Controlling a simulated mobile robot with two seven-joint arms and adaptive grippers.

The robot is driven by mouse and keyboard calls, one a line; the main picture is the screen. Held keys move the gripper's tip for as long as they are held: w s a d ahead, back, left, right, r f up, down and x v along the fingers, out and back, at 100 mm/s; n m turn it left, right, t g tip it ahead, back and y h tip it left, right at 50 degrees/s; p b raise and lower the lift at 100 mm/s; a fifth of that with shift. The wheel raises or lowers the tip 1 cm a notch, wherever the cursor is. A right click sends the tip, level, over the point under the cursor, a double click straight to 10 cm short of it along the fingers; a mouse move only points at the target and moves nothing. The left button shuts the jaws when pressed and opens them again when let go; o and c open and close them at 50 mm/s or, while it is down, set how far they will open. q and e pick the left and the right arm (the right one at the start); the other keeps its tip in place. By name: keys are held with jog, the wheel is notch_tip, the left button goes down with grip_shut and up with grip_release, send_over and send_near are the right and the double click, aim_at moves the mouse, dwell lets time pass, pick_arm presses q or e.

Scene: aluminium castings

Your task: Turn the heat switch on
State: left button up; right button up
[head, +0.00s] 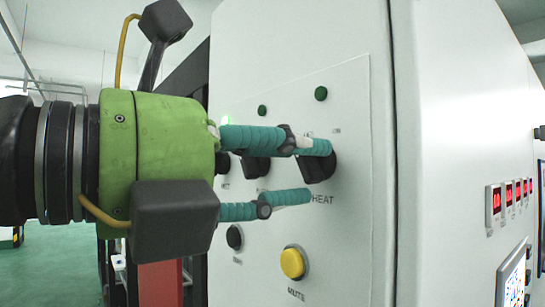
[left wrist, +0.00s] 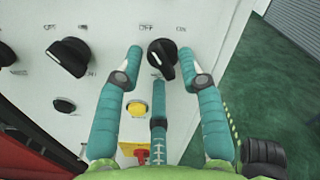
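The heat switch (head: 318,172) is a black rotary knob on the white panel, above the label HEAT. In the left wrist view the knob (left wrist: 161,53) sits below the marks OFF and ON; its exact setting is hard to read. My left gripper (head: 315,172) has three teal fingers and faces the panel at the knob. In the left wrist view the gripper (left wrist: 161,60) is open, with one fingertip on each side of the knob and a third finger below it. I cannot tell whether any finger touches the knob.
Another black knob (head: 255,167) is left of the heat switch. A yellow MUTE button (head: 292,263) and a black button (head: 235,237) lie below. Green lamps (head: 321,93) sit above. A side face with red displays (head: 494,200) is at the right.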

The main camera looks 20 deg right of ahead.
pick_arm(q)
grip_shut()
jog(key=m+b, duration=0.3)
jog(key=m, duration=0.1)
jog(key=m+b, duration=0.3)
jog(key=m, duration=0.1)
jog(key=shift+w+a+r, duration=0.1)
jog(key=shift+r, duration=0.1)
jog(key=shift+r+m+b, duration=0.2)
jog(key=shift+m+b, duration=0.15)
jog(key=shift+m, duration=1.55)
pick_arm(e)
notch_tip(320, 180, down, 7)
jog(key=shift+a+r, duration=0.2)
jog(key=shift+a, duration=0.1)
jog(key=shift+w, duration=0.1)
pick_arm(q)
jog(key=shift+o, duration=0.9)
grip_release()
jog(key=shift+o, duration=1.2)
jog(key=shift+d+f, duration=0.1)
jog(key=shift+d, duration=0.1)
